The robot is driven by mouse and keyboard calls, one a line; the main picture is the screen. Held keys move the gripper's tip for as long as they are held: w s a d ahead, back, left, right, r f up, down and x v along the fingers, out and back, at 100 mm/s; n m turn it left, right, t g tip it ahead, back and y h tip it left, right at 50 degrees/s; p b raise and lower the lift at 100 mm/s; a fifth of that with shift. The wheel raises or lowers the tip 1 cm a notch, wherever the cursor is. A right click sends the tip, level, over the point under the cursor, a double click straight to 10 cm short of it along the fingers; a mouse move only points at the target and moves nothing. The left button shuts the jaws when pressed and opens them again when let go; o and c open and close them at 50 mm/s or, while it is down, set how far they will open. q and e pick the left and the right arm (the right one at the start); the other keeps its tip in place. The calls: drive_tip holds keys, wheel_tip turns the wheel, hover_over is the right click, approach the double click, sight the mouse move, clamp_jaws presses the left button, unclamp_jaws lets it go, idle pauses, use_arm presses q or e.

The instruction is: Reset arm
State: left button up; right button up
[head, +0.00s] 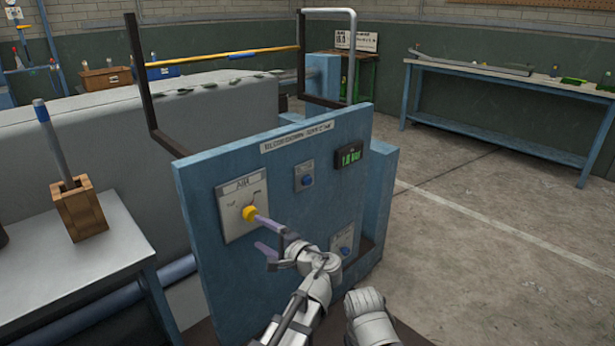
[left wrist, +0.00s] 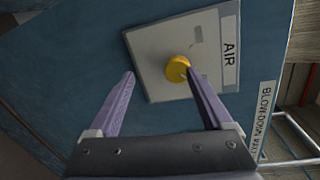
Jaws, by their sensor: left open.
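My left gripper (head: 262,233) is open in front of a blue panel (head: 228,275). A round yellow knob (head: 249,212) sits on a pale plate marked AIR (head: 231,192). In the left wrist view the knob (left wrist: 177,69) is right beside the tip of the right-hand finger of my left gripper (left wrist: 160,76); I cannot tell whether they touch. The other finger is off the plate's left edge. My right gripper is not in view.
The panel also has a blue button (head: 307,180), a lower button plate (head: 343,243) and a green-lit display (head: 351,157). A dark frame stands behind it. A side table (head: 80,285) holds a wooden block (head: 82,212) at left. Open floor lies right, before a long bench (head: 490,75).

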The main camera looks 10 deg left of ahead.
use_arm(q)
drive_tip(key=s+f+n+g+h, duration=0.4)
drive_tip(key=s+f, duration=0.2)
drive_tip(key=f, duration=0.3)
drive_tip(key=s+f+n+g+h, duration=0.3)
drive_tip(key=s+f+h, duration=0.2)
drive_tip(key=f, duration=0.3)
drive_tip(key=s+d+f+m+g+h, duration=0.1)
drive_tip(key=s+d+h, duration=0.1)
drive_tip(key=s+d, duration=0.45)
drive_tip(key=s+d+f+m+g+h, duration=0.1)
drive_tip(key=s+d+g, duration=0.15)
drive_tip(key=d, duration=0.65)
wheel_tip(320, 180, up, 30)
drive_tip(key=s+p, duration=0.1)
drive_tip(key=p, duration=2.9)
drive_tip(key=shift+d+r+t, duration=0.15)
drive_tip(key=shift+d+t, duration=0.1)
drive_tip(key=shift+t, duration=0.1)
